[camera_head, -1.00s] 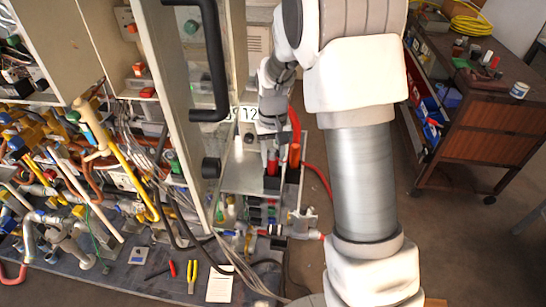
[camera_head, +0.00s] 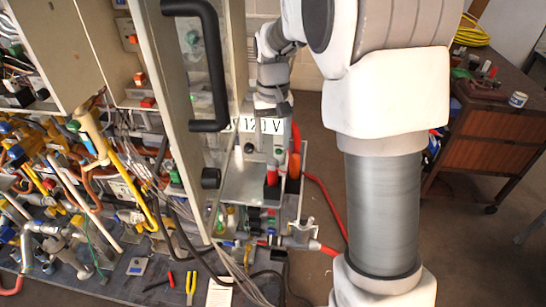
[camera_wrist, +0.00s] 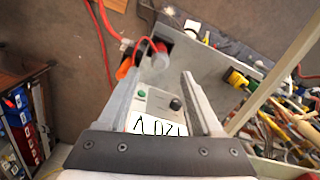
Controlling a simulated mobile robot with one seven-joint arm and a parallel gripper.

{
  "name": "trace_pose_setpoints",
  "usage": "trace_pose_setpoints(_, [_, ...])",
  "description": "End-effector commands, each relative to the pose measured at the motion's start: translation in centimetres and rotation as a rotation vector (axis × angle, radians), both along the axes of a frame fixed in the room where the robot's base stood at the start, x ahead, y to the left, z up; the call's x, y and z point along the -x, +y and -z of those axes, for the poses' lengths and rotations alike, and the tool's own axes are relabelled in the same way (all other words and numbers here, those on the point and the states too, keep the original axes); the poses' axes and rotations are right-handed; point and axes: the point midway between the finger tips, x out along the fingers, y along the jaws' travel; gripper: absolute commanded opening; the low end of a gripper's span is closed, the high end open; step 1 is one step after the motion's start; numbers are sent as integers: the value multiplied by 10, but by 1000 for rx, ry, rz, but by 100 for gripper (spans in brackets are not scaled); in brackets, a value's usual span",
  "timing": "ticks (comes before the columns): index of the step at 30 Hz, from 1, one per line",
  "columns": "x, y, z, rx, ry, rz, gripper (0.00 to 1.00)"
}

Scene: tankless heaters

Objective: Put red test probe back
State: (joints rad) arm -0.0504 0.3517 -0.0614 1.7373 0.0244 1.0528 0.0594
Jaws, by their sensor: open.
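A red cylinder (camera_head: 272,177), likely the red test probe, stands upright in the grey holder below my gripper in the head view. In the wrist view a red-topped piece (camera_wrist: 160,47) with a thin red lead shows beyond my fingertips; I cannot tell its full shape. An orange-red cylinder (camera_head: 294,165) stands beside it, and its orange end (camera_wrist: 124,69) also shows in the wrist view. The box marked 120 V (camera_head: 248,125) lies between and below my fingers. My gripper (camera_wrist: 163,78) is open, with nothing held between the fingers.
An upright panel door with a black handle (camera_head: 209,70) stands close left of my gripper. Pipes and valves (camera_head: 70,190) crowd the bench at left. A red hose (camera_head: 325,205) runs right of the holder. A brown cart (camera_head: 490,135) stands at right, with open floor between.

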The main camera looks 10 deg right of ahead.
Motion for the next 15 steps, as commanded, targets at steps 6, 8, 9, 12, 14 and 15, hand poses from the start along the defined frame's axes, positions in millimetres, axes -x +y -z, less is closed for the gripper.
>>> trace_pose_setpoints(6, [0, 0, -25, 0, -2, 0, 67])
trace_pose_setpoints(8, [2, 0, -30, -1, -5, 0, 67])
trace_pose_setpoints(9, [4, 0, -34, -1, -11, -1, 67])
trace_pose_setpoints(12, [18, 0, -48, -4, -40, -5, 67])
trace_pose_setpoints(14, [30, -1, -59, -7, -66, -8, 67])
trace_pose_setpoints(15, [40, -1, -67, -8, -87, -11, 67])
